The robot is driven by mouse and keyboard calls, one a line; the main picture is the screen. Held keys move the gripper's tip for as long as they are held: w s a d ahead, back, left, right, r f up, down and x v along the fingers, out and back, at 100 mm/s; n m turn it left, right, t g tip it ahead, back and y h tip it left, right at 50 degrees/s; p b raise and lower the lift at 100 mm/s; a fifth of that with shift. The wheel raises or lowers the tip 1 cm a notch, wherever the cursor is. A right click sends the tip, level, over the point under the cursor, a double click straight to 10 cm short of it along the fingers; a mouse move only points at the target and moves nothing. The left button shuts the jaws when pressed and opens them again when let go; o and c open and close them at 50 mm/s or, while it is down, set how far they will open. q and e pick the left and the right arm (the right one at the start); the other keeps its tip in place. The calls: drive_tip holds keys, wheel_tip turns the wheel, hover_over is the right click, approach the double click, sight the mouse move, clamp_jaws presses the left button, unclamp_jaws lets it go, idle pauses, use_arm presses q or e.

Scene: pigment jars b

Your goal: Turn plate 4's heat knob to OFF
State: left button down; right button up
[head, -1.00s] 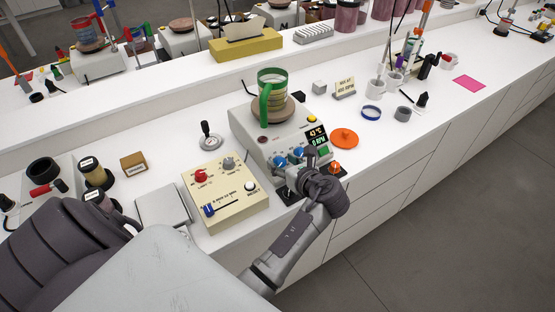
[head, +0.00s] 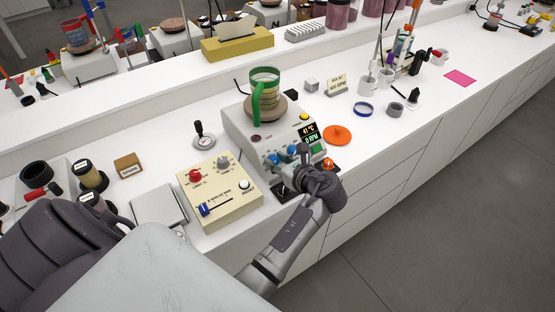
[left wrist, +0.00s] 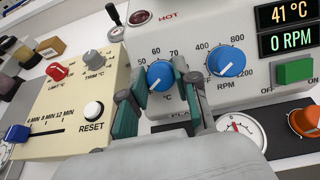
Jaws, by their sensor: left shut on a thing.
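The hot plate (head: 240,128) stands on the white bench with a green-handled beaker on its round top. Its front panel shows in the left wrist view (left wrist: 285,88), with a blue °C heat knob (left wrist: 160,74) on the left and a blue RPM knob (left wrist: 226,61) on the right. My left gripper (head: 298,168) is at this panel. In the left wrist view its teal-padded fingers (left wrist: 156,95) are closed around the heat knob. The white mark on that knob points toward the lower left. The plate's label is partly hidden by a finger. My right gripper is not in view.
A cream timer box (head: 218,198) with red, grey and blue controls stands close on the left. An orange knob (left wrist: 305,120) and a white dial (left wrist: 240,128) sit below the panel. An orange disc (head: 338,135) lies to the right. Free bench lies farther right.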

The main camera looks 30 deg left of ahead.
sight(278, 164)
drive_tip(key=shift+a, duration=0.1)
use_arm(q)
drive_tip(key=c, duration=0.8)
unclamp_jaws()
drive_tip(key=shift+c, duration=0.2)
drive_tip(key=shift+r, duration=0.2)
wheel_tip(278, 164, up, 10)
drive_tip(key=shift+f, duration=0.2)
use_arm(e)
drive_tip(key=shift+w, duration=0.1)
use_arm(q)
drive_tip(key=shift+w, duration=0.1)
